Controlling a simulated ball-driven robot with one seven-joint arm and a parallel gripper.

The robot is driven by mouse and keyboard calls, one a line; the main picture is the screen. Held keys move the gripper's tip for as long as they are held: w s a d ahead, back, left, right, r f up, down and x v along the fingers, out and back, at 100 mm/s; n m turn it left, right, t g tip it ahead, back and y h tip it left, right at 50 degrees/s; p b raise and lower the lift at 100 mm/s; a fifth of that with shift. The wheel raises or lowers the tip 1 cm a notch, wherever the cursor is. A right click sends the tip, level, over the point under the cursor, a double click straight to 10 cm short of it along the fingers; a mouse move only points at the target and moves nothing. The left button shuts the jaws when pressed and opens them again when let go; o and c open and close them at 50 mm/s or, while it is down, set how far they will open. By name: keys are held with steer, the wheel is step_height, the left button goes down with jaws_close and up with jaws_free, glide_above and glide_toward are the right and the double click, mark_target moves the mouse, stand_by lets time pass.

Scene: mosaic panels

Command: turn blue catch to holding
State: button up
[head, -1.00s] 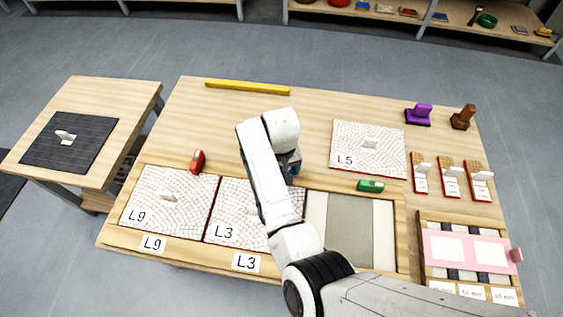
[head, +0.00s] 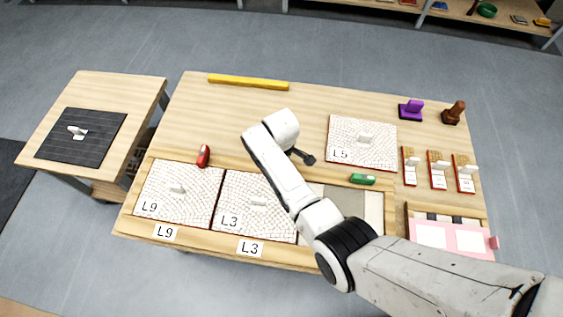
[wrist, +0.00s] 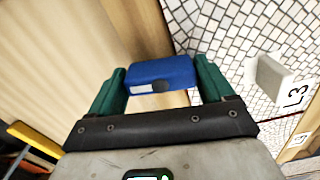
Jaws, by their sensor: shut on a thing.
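The blue catch (wrist: 162,71) sits between the green fingers of my gripper (wrist: 163,80) in the wrist view. It is a blue block with a white patch and a dark round spot on its near face. My gripper is shut on it, beside the edge of the white mosaic panel L3 (wrist: 240,35). In the head view my arm hides the catch and most of the gripper. Panel L3 (head: 235,213) lies in the front frame just left of my arm.
A red catch (head: 203,156) stands behind panel L9 (head: 160,205), and a green catch (head: 363,180) lies in front of panel L5 (head: 375,155). A yellow bar (head: 248,82) lies at the back.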

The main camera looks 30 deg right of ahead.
steer(key=shift+n, duration=0.9)
steer(key=shift+p, duration=0.3)
steer(key=o, duration=0.9)
step_height(320, 180, up, 11)
steer(key=shift+f+p, duration=0.1)
steer(key=shift+p, duration=1.05)
